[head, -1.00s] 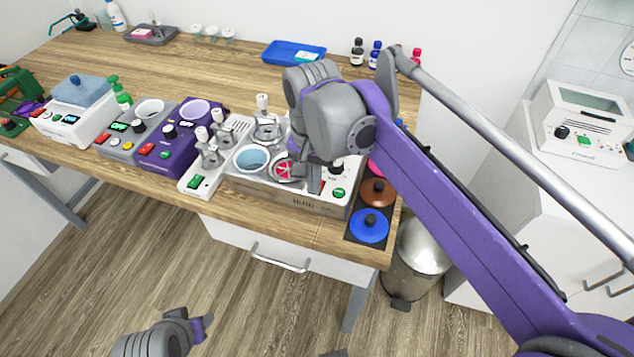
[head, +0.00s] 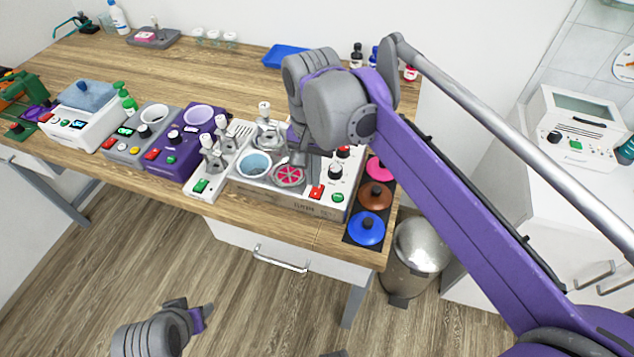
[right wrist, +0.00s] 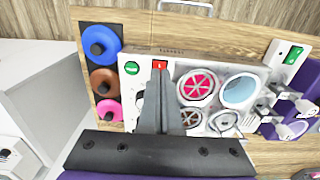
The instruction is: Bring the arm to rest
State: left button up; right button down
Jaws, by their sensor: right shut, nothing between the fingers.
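My right arm reaches in from the right in the head view, over the wooden bench. Its right gripper (head: 314,180) points down above the front of a silver-topped machine (head: 285,203). In the right wrist view the gripper (right wrist: 158,72) is shut and empty, its tips by the red button (right wrist: 160,64). I cannot tell whether they touch it. The machine holds a red wheel-like rotor (head: 288,175) and a light blue round well (head: 254,164). My left gripper (head: 207,312) is at the bottom left, in front of the bench and over the floor; its opening is unclear.
Blue (head: 366,230), brown (head: 375,196) and pink (head: 379,167) knobbed lids lie on a dark strip right of the machine. A purple device (head: 178,150) and others stand to the left. A metal bin (head: 420,245) stands on the floor. The bench's middle back is clear.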

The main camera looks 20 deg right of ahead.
notch_tip(320, 180, up, 2)
jog(key=shift+r+p, duration=0.1)
jog(key=shift+p, duration=0.5)
jog(key=s+d+f+n+t, duration=0.1)
jog(key=s+d+f+n, duration=0.1)
jog(key=s+f, duration=0.2)
jog(key=s+d+f+n+t+p, duration=0.1)
jog(key=s+d+f+n+t, duration=0.1)
jog(key=s+f, duration=0.3)
jog(key=s+d+f+n+t+p, duration=0.1)
jog(key=s+d+f+n+t, duration=0.1)
jog(key=s+f, duration=0.2)
jog(key=shift+s+d+f+n, duration=0.2)
jog(key=shift+s+d+n, duration=0.15)
jog(key=shift+s, duration=0.2)
dwell(1.1)
